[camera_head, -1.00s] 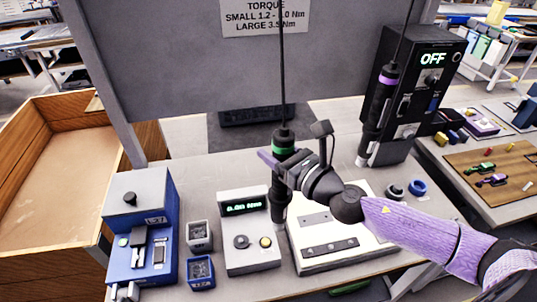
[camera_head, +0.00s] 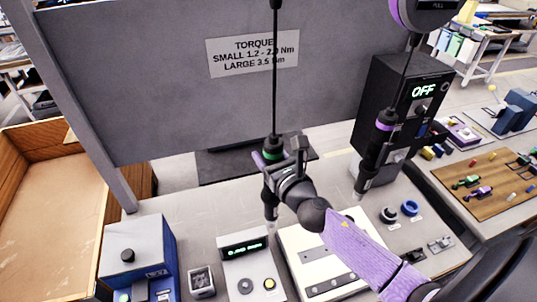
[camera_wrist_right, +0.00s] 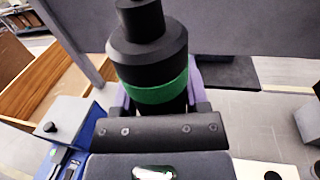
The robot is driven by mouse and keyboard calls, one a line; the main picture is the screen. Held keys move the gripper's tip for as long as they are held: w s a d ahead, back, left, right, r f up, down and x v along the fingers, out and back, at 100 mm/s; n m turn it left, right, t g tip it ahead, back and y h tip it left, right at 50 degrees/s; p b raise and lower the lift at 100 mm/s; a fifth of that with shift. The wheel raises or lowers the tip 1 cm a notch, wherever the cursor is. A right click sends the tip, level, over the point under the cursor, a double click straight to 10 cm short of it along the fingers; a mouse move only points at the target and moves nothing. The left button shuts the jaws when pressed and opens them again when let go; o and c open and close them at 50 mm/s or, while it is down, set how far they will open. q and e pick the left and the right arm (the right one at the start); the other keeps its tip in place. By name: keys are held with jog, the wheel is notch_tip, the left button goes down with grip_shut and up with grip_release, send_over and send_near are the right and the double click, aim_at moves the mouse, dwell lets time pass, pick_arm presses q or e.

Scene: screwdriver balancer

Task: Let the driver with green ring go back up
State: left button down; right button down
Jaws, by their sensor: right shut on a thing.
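The driver with the green ring (camera_head: 272,155) hangs upright on its cable in the middle of the head view. Its lower end is above the back of the torque tester (camera_head: 238,266). My right gripper (camera_head: 271,172) is shut around the driver's body just below the green ring. The right wrist view shows the black driver top and green ring (camera_wrist_right: 160,92) close up between the purple fingers. My fingers hide part of the driver's body. My left gripper is in neither view now.
A driver with a purple ring (camera_head: 385,124) hangs to the right, beside the black controller box (camera_head: 378,95) reading OFF. A blue and grey machine (camera_head: 139,254) and a small box (camera_head: 201,281) stand left of the tester. A grey panel (camera_head: 130,80) rises behind.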

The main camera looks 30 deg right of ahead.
notch_tip(320, 180, up, 2)
jog(key=shift+p, duration=0.55)
jog(key=shift+f, duration=0.1)
grip_release()
